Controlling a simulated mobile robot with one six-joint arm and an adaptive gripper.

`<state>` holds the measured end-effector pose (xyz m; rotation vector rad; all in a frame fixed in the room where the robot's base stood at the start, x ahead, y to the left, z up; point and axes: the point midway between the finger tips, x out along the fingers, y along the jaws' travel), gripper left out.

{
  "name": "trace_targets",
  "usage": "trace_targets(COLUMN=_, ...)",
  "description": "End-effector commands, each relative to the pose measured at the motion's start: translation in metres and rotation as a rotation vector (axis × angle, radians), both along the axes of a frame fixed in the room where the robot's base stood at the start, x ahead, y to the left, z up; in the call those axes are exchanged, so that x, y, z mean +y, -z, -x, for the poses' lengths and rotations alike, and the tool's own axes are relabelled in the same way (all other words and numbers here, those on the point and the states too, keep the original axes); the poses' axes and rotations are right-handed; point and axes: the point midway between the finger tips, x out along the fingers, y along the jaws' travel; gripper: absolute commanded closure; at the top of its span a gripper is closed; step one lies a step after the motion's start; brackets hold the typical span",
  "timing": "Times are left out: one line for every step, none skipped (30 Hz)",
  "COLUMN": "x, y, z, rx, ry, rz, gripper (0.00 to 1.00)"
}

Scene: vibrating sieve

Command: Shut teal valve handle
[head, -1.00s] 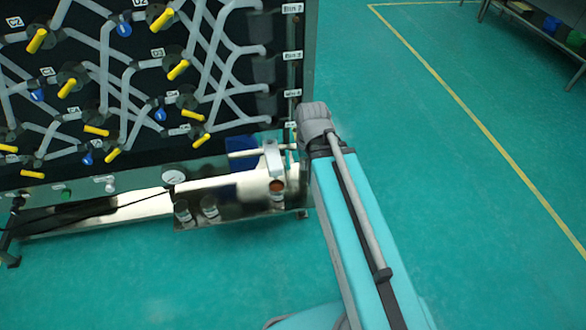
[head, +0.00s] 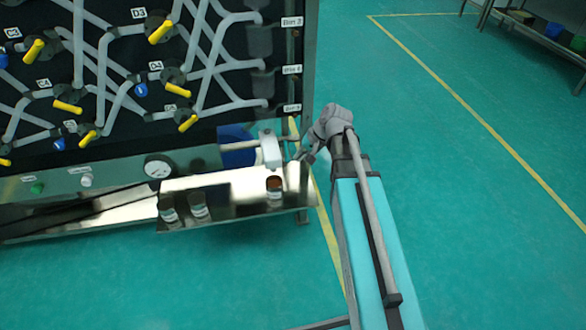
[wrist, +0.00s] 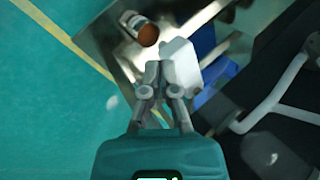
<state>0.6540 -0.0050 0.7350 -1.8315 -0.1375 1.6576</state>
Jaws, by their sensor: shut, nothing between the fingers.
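I cannot make out a teal valve handle in either view. A white block-like fitting (head: 270,150) sits at the right end of the panel's lower rail, and it shows large in the wrist view (wrist: 180,66). My gripper (head: 304,157) is just right of this fitting in the head view. In the wrist view my gripper (wrist: 158,70) has its fingers together with nothing held, their tips close beside the white fitting. I cannot tell whether they touch it.
A metal shelf (head: 235,192) below holds a brown-topped jar (head: 274,187) and clear jars (head: 199,207). A blue part (head: 237,147) is behind the fitting. Several yellow handles (head: 187,123) stick out of the panel. Green floor (head: 450,200) right is free.

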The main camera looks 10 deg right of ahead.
Motion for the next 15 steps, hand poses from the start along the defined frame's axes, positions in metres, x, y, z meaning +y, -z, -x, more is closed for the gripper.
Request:
trace_targets(x=-0.003, y=0.019, z=-0.008, rx=-0.004, ry=0.02, rz=-0.026, gripper=1.0)
trace_targets(x=-0.004, y=0.023, z=-0.011, rx=-0.005, ry=0.031, rz=-0.042, gripper=1.0)
trace_targets(x=-0.005, y=0.028, z=-0.016, rx=-0.008, ry=0.046, rz=-0.063, gripper=1.0)
trace_targets(x=-0.006, y=0.032, z=-0.019, rx=-0.011, ry=0.056, rz=-0.079, gripper=1.0)
trace_targets(x=-0.008, y=0.037, z=-0.023, rx=-0.012, ry=0.068, rz=-0.095, gripper=1.0)
trace_targets(x=-0.009, y=0.042, z=-0.027, rx=-0.016, ry=0.083, rz=-0.117, gripper=1.0)
trace_targets(x=-0.011, y=0.046, z=-0.031, rx=-0.018, ry=0.094, rz=-0.132, gripper=1.0)
trace_targets(x=-0.012, y=0.05, z=-0.034, rx=-0.02, ry=0.105, rz=-0.149, gripper=1.0)
trace_targets(x=-0.014, y=0.055, z=-0.038, rx=-0.023, ry=0.119, rz=-0.17, gripper=1.0)
trace_targets(x=-0.016, y=0.059, z=-0.042, rx=-0.025, ry=0.131, rz=-0.186, gripper=1.0)
trace_targets(x=-0.018, y=0.063, z=-0.045, rx=-0.026, ry=0.142, rz=-0.202, gripper=1.0)
trace_targets(x=-0.02, y=0.068, z=-0.049, rx=-0.029, ry=0.156, rz=-0.224, gripper=1.0)
trace_targets(x=-0.021, y=0.072, z=-0.053, rx=-0.031, ry=0.167, rz=-0.24, gripper=1.0)
trace_targets(x=-0.023, y=0.076, z=-0.056, rx=-0.033, ry=0.177, rz=-0.255, gripper=1.0)
trace_targets(x=-0.026, y=0.081, z=-0.06, rx=-0.036, ry=0.192, rz=-0.278, gripper=1.0)
